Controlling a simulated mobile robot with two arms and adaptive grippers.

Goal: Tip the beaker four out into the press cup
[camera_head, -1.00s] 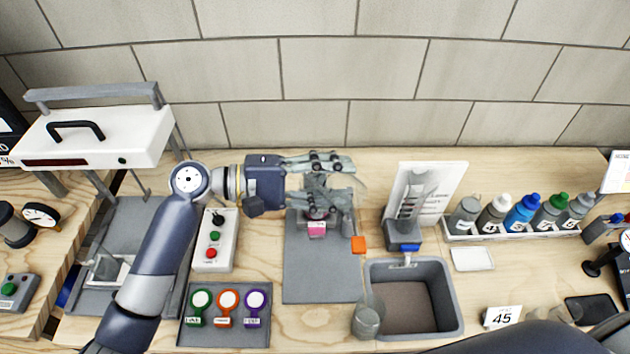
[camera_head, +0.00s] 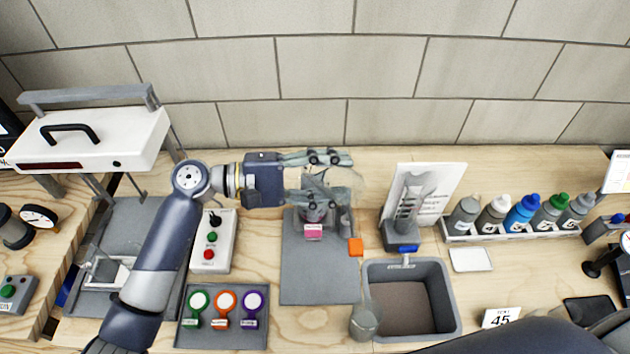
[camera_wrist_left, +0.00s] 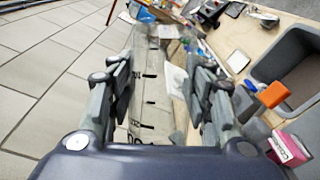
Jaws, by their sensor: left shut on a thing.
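My left gripper (camera_head: 338,178) is shut on a clear beaker (camera_head: 352,181), above the back of the grey plate (camera_head: 318,275). In the left wrist view the beaker (camera_wrist_left: 148,112), with dark graduation marks, lies between the fingers (camera_wrist_left: 160,75). It looks tipped well over; I cannot make out what is in it. Below the gripper a small vessel (camera_head: 313,214), which looks like the press cup, stands behind a pink label (camera_head: 313,232). The gripper partly hides it. The pink label (camera_wrist_left: 290,148) also shows in the left wrist view, to the right. My right gripper is out of view.
A grey basin (camera_head: 452,305) and a glass vessel (camera_head: 365,322) are at the front. A control box (camera_head: 212,255) and a tray of round tags (camera_head: 222,338) lie left. Capped bottles (camera_head: 522,212) stand right.

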